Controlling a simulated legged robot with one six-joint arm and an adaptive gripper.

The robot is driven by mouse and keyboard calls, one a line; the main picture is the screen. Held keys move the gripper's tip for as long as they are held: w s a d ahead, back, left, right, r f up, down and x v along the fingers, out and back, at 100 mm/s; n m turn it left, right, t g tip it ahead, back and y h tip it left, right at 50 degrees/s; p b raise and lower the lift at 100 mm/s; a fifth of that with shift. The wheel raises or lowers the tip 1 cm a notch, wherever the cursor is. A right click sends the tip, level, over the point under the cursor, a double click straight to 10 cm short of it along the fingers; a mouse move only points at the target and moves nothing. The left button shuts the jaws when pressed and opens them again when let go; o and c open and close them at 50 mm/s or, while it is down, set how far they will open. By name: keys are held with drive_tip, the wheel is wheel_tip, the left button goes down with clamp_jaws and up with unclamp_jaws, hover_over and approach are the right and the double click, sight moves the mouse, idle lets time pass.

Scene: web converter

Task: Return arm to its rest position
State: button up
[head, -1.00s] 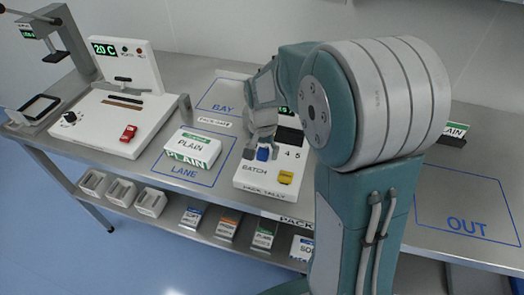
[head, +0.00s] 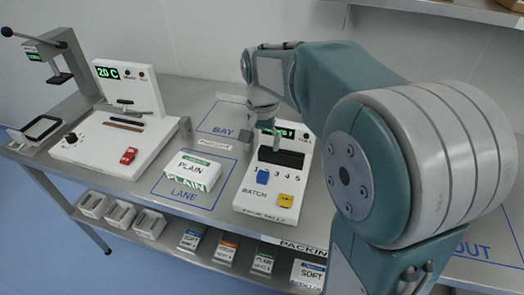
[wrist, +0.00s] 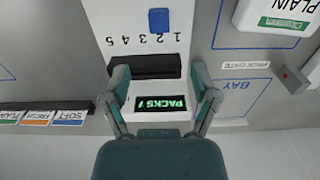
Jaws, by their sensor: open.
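My gripper (head: 262,120) is above the back of the white pack tally device in the head view. In the wrist view my gripper (wrist: 160,82) has its two fingers spread apart, with nothing between them but the view of the device below. The pack tally device (head: 246,196) has a green-lit display, a dark slot, a blue block (head: 262,176) near the numbers and a yellow block (head: 286,201). The blue block also shows in the wrist view (wrist: 158,20). My arm covers the right side of the head view.
A white PLAIN pack (head: 194,170) sits in the LANE outline, left of the tally. The BAY outline (head: 222,116) behind it looks empty. A sealer-like machine (head: 112,140) with a red switch stands further left. A lower shelf holds bins and packs. A wall shelf (head: 460,8) is at top right.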

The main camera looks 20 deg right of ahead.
idle(0.4)
drive_tip(key=s+a+r+n+t, duration=0.1)
drive_tip(key=s+n+t, duration=0.1)
drive_tip(key=s, duration=0.7)
drive_tip(key=s+a+r+n+t, duration=0.1)
drive_tip(key=s+n+t, duration=0.2)
drive_tip(key=s, duration=0.7)
drive_tip(key=shift+a+r+n+t, duration=0.2)
drive_tip(key=shift+r+n+t, duration=0.15)
drive_tip(key=shift+n, duration=0.75)
